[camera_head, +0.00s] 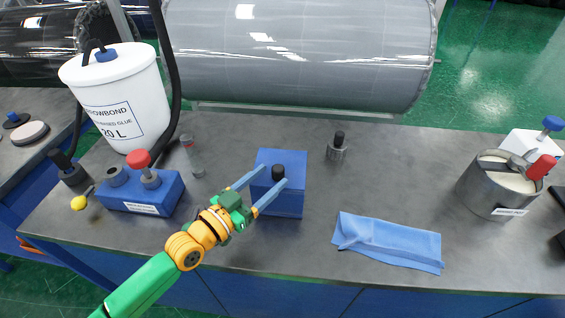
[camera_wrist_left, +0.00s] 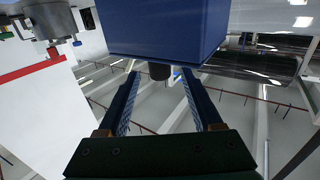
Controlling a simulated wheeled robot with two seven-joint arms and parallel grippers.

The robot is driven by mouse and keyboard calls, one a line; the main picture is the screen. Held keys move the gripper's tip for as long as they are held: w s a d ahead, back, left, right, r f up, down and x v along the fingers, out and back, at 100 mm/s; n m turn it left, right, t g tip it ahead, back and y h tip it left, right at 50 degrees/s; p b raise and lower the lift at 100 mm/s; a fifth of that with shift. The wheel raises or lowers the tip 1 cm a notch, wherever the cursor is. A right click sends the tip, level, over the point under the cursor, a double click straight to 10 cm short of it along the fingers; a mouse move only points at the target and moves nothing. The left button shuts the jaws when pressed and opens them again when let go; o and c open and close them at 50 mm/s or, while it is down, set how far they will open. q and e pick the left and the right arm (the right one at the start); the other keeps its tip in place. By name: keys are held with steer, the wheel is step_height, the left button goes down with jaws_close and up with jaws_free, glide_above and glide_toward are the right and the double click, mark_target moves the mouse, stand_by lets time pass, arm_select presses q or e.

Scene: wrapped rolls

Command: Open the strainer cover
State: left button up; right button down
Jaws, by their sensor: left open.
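A blue box (camera_head: 283,203) with a black knob (camera_head: 278,173) on its top stands near the middle of the bench; I take it as the strainer with its cover, though no seam is clear. My left gripper (camera_head: 271,178) is open, with one fingertip on each side of the knob in the head view. In the left wrist view the black knob (camera_wrist_left: 160,70) shows between the open fingers, against the blue box (camera_wrist_left: 165,28). I cannot tell whether the fingers touch the knob. My right gripper is not in view.
A white glue bucket (camera_head: 122,95) and a blue valve block (camera_head: 142,193) with a red knob stand left. A small black-topped metal fitting (camera_head: 337,150) stands behind. A blue cloth (camera_head: 390,243) lies right of the box. A metal can (camera_head: 494,190) stands far right.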

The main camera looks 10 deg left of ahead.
mark_target(274, 174)
arm_select(q)
steer(key=x, duration=0.3)
steer(key=shift+w+d, duration=0.1)
steer(key=shift+w, duration=0.1)
steer(key=shift+w+d+f, duration=0.1)
steer(key=shift+w+d, duration=0.05)
steer(key=shift+w, duration=0.15)
steer(key=shift+s, duration=0.15)
steer(key=c, duration=0.4)
jaws_close()
stand_by(0.4)
